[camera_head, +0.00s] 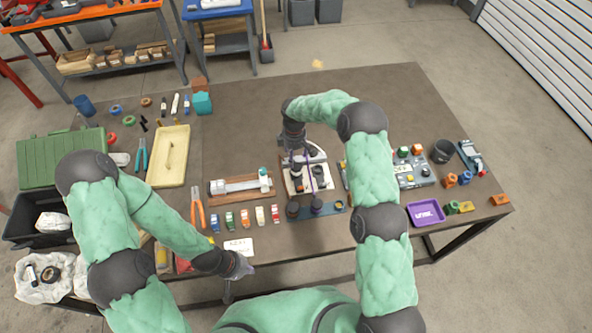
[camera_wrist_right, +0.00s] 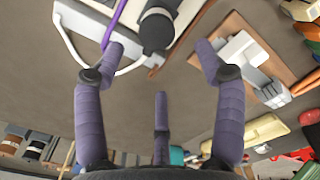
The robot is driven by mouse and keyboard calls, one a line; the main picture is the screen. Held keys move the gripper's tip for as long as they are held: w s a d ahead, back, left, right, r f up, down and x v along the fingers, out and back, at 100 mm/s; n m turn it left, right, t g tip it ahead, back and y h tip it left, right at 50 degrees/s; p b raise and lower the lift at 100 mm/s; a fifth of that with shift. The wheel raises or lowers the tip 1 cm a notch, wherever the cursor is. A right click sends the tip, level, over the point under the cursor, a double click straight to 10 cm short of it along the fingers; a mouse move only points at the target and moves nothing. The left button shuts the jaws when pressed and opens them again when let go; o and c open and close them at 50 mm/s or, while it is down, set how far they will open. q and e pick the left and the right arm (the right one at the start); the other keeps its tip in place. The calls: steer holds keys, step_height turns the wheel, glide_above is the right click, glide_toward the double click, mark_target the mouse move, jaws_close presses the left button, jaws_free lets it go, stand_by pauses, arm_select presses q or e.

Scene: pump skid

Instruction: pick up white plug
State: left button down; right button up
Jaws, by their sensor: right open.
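A small white piece (camera_head: 260,215), which may be the white plug, stands in a row with blue, green and red pieces near the front of the table. I cannot be sure that it is the plug. My right gripper (camera_head: 291,158) is over the far left part of a white-based pump unit (camera_head: 318,187), away from that row. In the right wrist view its fingers (camera_wrist_right: 160,55) are spread and empty. A black cylinder (camera_wrist_right: 157,28) of the pump unit lies beyond them. My left gripper (camera_head: 237,276) hangs by the front table edge, its finger opening unclear.
A wooden tray with a grey-white device (camera_head: 238,186) lies left of the pump unit. Orange pliers (camera_head: 198,208), a yellow tray (camera_head: 168,160) and a purple tray (camera_head: 425,213) lie around. The far middle of the table is clear.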

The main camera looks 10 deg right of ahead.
mark_target(296, 166)
steer(key=shift+w+f, duration=0.25)
steer(key=shift+f, duration=1)
steer(key=f, duration=0.4)
steer(key=shift+s+d+p, duration=0.35)
steer(key=shift+s, duration=0.05)
steer(key=shift+f, duration=0.4)
steer(key=c, duration=1.4)
